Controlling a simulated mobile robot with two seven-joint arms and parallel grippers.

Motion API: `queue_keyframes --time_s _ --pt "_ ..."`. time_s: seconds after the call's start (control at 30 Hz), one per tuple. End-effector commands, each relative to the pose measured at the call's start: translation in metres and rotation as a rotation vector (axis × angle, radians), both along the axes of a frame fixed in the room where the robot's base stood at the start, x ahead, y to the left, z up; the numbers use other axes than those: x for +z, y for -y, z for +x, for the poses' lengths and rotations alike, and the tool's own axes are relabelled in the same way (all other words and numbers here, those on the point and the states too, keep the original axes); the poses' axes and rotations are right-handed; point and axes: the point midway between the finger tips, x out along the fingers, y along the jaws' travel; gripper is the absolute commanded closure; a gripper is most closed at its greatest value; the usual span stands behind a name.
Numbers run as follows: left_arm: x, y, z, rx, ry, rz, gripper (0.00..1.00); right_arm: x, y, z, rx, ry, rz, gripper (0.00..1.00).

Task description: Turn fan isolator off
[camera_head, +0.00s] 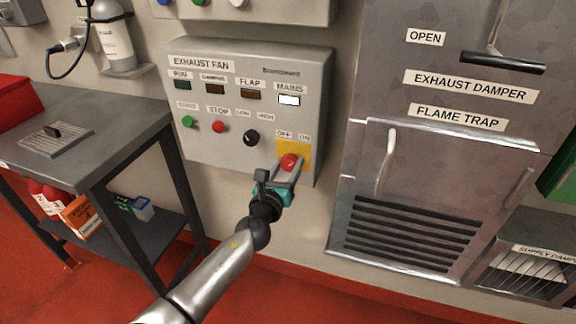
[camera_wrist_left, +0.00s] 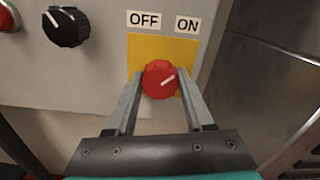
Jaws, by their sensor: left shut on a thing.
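The fan isolator is a round red knob (camera_wrist_left: 160,80) on a yellow plate (camera_wrist_left: 150,44), with OFF and ON labels above. A white mark on the knob points up and right, towards the ON label. In the head view the knob (camera_head: 290,161) is at the lower right of the grey EXHAUST FAN panel (camera_head: 222,134). My left gripper (camera_head: 287,172) reaches it from below. In the left wrist view its two fingers (camera_wrist_left: 160,86) are on either side of the knob, shut on it. My right gripper is not in view.
On the same panel are a black knob (camera_head: 251,138), a red STOP button (camera_head: 218,127) and a green button (camera_head: 188,121). The metal flame trap cabinet (camera_head: 441,152) stands close on the right. A grey table (camera_head: 110,124) stands on the left.

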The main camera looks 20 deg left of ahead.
Motion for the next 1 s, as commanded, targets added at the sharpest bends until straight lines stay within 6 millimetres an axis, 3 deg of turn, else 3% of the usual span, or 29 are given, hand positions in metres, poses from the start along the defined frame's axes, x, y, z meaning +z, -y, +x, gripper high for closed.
queue_keyframes --time_s 0.1,0.47,1.0 --pt "0.0 0.0 0.0 0.0 -0.001 0.001 0.99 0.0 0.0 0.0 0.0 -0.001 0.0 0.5" --pt "-0.001 0.0 0.0 0.0 -0.002 -0.046 1.0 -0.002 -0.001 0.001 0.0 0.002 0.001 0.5" --pt "-0.001 0.0 0.0 0.0 -0.016 -0.472 1.0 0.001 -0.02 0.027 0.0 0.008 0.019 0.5"
